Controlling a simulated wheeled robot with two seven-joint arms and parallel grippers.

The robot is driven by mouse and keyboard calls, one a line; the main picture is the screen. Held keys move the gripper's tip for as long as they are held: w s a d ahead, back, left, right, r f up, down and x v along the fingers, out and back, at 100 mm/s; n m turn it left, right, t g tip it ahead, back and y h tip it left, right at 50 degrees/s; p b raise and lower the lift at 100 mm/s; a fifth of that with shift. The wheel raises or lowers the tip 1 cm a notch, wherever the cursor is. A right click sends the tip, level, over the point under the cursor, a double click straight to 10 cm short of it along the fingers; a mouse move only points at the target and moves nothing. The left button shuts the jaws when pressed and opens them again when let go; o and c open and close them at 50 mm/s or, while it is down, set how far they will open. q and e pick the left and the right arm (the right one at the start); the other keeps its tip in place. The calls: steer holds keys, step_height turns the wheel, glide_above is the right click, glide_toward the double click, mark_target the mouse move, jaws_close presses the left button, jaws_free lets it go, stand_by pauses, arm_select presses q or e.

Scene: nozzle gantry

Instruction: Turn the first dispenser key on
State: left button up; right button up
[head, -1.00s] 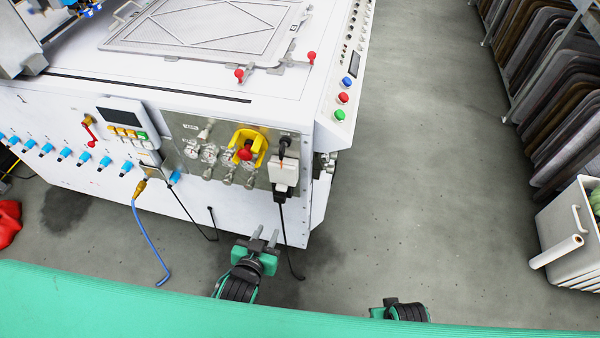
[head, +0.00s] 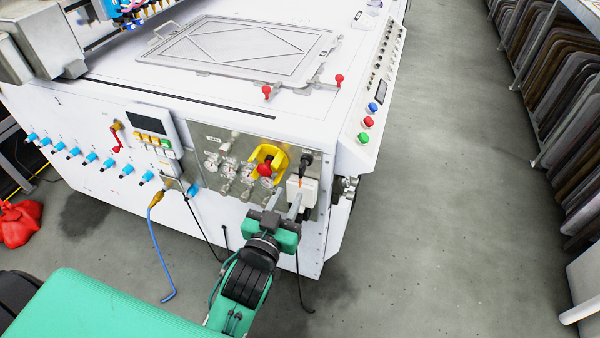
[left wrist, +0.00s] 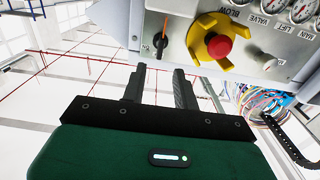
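A row of several blue keys (head: 91,158) runs along the left part of the white machine's (head: 90,130) front in the head view. They are too small to read their settings, and I cannot tell which is the first. My left gripper (head: 285,202) is in front of the metal valve panel, right of the row and apart from it. In the left wrist view its two fingers (left wrist: 160,72) stand apart with nothing between them. My right gripper is out of view.
A yellow-backed red button (head: 265,169) shows on the panel, with a white plug box (head: 302,190) and black cable beside my left gripper. A red lever (head: 116,138) and blue hose (head: 162,250) are near the row. Grey floor right of the machine is clear.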

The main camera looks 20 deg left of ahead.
mark_target(300, 172)
arm_select(q)
steer(key=w, duration=0.8)
steer(key=shift+w+d, duration=0.1)
steer(key=shift+w, duration=0.15)
steer(key=shift+c, duration=0.2)
jaws_close()
